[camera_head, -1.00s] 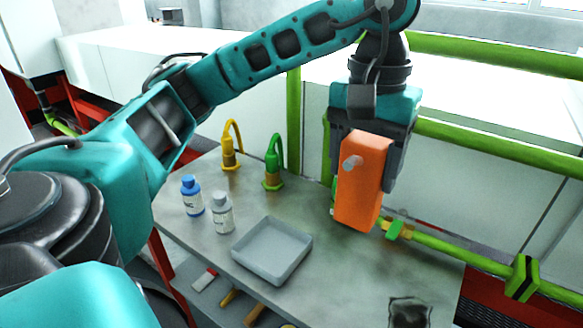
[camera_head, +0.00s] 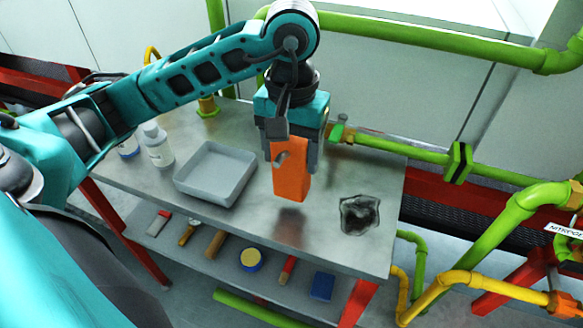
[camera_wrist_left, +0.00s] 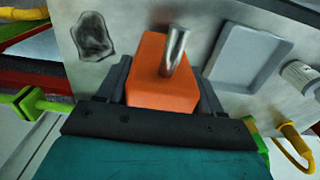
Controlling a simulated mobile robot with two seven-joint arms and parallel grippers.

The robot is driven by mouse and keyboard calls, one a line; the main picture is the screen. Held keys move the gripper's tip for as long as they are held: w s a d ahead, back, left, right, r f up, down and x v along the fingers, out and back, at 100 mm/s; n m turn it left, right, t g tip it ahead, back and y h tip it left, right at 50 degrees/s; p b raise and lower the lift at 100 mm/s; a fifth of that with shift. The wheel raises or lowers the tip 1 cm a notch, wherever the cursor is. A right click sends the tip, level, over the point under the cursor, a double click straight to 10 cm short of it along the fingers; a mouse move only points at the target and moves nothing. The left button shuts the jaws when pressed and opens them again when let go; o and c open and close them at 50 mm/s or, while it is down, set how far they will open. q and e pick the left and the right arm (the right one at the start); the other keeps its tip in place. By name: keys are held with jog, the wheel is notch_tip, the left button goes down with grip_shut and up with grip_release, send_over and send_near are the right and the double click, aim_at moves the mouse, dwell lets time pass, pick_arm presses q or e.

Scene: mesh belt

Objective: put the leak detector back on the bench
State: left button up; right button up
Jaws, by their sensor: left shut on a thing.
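The leak detector (camera_head: 290,180) is an orange box with a short metal stub on its face. My left gripper (camera_head: 291,160) points down and is shut on its upper part. The detector is upright over the bench (camera_head: 240,225), between the grey tray and a dark patch; I cannot tell whether its bottom touches the bench top. In the left wrist view the orange detector (camera_wrist_left: 150,80) sits between the two dark fingers of my left gripper (camera_wrist_left: 163,92). My right gripper is not in view.
A grey tray (camera_head: 186,184) lies left of the detector, with white (camera_head: 157,146) and blue-labelled bottles beyond it. A dark patch (camera_head: 360,216) is at the right. Green pipes (camera_head: 400,152) run behind the bench. Several tools lie on the lower shelf.

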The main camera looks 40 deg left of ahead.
aim_at(292, 167)
pick_arm(q)
jog(key=shift+f, duration=1.85)
jog(key=shift+f+b, duration=0.2)
jog(key=shift+b, duration=0.15)
jog(key=o, duration=1.3)
jog(key=shift+r, duration=0.1)
jog(key=shift+r+p, duration=0.2)
jog(key=shift+p, duration=0.15)
notch_tip(292, 167, up, 12)
jog(key=shift+f+p, duration=0.1)
jog(key=shift+p, duration=0.55)
